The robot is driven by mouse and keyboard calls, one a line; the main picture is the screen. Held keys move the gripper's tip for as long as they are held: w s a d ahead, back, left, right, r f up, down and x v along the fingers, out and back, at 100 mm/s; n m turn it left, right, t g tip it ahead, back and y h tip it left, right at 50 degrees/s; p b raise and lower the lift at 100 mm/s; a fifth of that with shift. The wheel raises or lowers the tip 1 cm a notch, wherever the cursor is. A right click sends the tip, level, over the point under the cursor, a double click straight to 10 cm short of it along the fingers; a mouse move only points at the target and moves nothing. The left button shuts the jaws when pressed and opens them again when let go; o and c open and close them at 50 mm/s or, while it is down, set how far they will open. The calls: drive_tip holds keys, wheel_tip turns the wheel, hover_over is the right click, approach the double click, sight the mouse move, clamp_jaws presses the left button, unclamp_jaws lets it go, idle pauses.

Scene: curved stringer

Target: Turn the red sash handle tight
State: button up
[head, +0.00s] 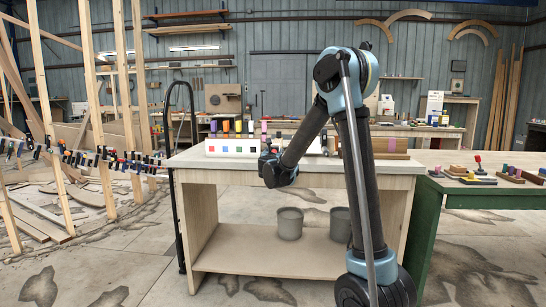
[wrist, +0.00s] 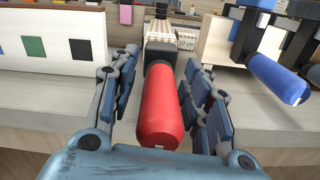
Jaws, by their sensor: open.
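The red sash handle (wrist: 162,105) is a thick red cylinder in the middle of the wrist view. It points toward the camera from a dark clamp part (wrist: 160,53) set against pale striped wood. My gripper (wrist: 166,98) is open, with one set of blue pads on each side of the handle. A gap shows between the left pads and the handle; the right pads are close to it, and I cannot tell if they touch.
A blue handle (wrist: 278,80) on another clamp lies to the right in the wrist view. A white panel with coloured squares (wrist: 52,45) stands to the left. The workbench (head: 300,180) has grey buckets (head: 290,223) on its lower shelf. A green table (head: 470,190) stands at right.

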drive_tip(key=shift+w, duration=0.1)
drive_tip(key=shift+c, duration=0.6)
clamp_jaws()
drive_tip(key=shift+a, duration=0.1)
